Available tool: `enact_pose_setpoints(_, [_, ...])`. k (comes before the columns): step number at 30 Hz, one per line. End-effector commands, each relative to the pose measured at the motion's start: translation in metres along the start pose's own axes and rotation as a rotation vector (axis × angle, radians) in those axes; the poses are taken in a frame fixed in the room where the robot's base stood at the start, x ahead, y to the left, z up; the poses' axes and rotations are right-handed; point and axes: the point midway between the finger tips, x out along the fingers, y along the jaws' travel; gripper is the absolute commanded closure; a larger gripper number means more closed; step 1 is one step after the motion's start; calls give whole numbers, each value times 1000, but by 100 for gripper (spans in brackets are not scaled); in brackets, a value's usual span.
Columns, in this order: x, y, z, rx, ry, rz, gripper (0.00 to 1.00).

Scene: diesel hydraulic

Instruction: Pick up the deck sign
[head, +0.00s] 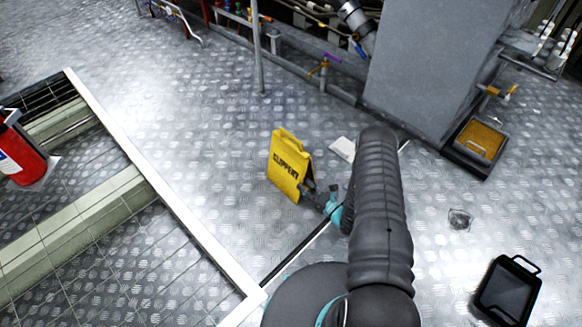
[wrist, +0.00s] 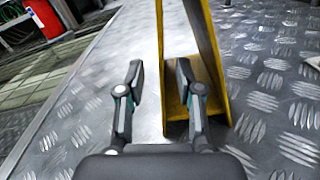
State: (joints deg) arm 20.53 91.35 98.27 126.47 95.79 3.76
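The deck sign is a yellow folding A-frame marked "SLIPPERY" (head: 284,158), standing upright on the metal floor near the middle of the head view. In the wrist view I see the sign (wrist: 208,45) edge-on, its two panels spread. My gripper (head: 312,192) is at the sign's lower right side in the head view. In the wrist view my gripper (wrist: 158,75) is open, with one panel's edge in line with the gap between the fingers. The right finger overlaps the opening between the panels. I cannot tell whether any finger touches the sign.
A red extinguisher (head: 20,152) stands at the left by a white-edged floor opening (head: 125,155). A grey cabinet (head: 430,65), a drip tray (head: 478,140) and pipes line the back. A black container (head: 507,290) lies at lower right. A white pad (head: 342,148) lies behind the sign.

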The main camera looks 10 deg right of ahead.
Motion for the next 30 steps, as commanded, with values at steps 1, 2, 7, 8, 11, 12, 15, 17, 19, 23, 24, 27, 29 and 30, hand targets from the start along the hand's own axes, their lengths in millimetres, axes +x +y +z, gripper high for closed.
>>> enact_pose_setpoints(1, [10, 1, 0, -2, -1, 3, 65])
enact_pose_setpoints(2, [14, 1, 0, -2, 0, 4, 65])
enact_pose_setpoints(7, [32, 0, 0, -1, 0, 2, 65])
enact_pose_setpoints(8, [33, 0, 0, -1, 0, 1, 65])
enact_pose_setpoints(11, [36, 0, 1, 0, 0, 0, 65])
enact_pose_setpoints(12, [38, 0, 1, 0, 0, 0, 65])
enact_pose_setpoints(15, [46, 0, 3, -1, 0, 3, 65])
enact_pose_setpoints(17, [53, 0, 4, -2, 0, 3, 65])
enact_pose_setpoints(19, [63, 0, 6, -2, -1, 3, 65])
enact_pose_setpoints(23, [81, -1, 6, -2, 0, 3, 65])
enact_pose_setpoints(24, [84, 0, 5, -1, 0, 3, 65])
enact_pose_setpoints(27, [87, -1, 5, 1, 1, 1, 65])
enact_pose_setpoints(29, [87, -1, 5, 1, 1, 0, 65])
enact_pose_setpoints(30, [87, -1, 5, 1, 1, 0, 65])
